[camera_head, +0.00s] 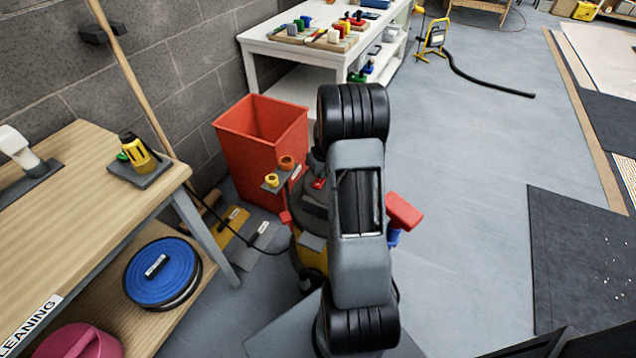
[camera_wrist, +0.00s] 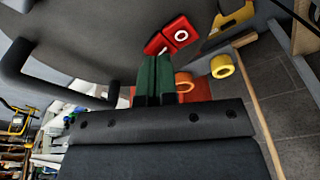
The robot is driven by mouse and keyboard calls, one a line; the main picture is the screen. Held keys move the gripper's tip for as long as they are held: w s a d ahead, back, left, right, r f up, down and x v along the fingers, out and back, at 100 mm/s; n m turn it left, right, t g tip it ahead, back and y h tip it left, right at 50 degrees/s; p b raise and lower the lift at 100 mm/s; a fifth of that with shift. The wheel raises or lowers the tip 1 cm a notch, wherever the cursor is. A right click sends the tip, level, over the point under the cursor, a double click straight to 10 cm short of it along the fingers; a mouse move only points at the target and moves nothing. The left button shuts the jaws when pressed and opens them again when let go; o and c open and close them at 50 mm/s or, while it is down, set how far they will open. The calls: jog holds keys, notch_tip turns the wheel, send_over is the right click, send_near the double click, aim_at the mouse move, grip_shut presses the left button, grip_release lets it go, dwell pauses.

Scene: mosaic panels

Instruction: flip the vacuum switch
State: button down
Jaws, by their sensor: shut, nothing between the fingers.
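The vacuum (camera_head: 312,250) stands on the floor, dark on top with yellow lower down, partly hidden behind my arm. Its red switch (camera_head: 318,183) shows on top, just left of my arm. In the wrist view the dark vacuum lid (camera_wrist: 105,30) fills the upper left. The red switch (camera_wrist: 180,31) there has two red faces, one with a white ring mark. My gripper (camera_wrist: 154,62) is shut and empty, its green fingers close below the switch's left face. I cannot tell whether they touch it. The gripper is hidden in the head view.
An orange and a yellow ring (camera_head: 272,181) sit on a small holder beside the vacuum. A red bin (camera_head: 262,138) stands behind, a wooden bench (camera_head: 85,165) at left, a white table (camera_head: 310,50) at back. A black handle (camera_wrist: 50,85) arches over the lid.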

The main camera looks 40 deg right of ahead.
jog(key=shift+f+b, duration=0.5)
jog(key=shift+f, duration=0.2)
jog(key=shift+r, duration=0.15)
jog(key=shift+r+p, duration=2.45)
jog(key=shift+r, duration=0.95)
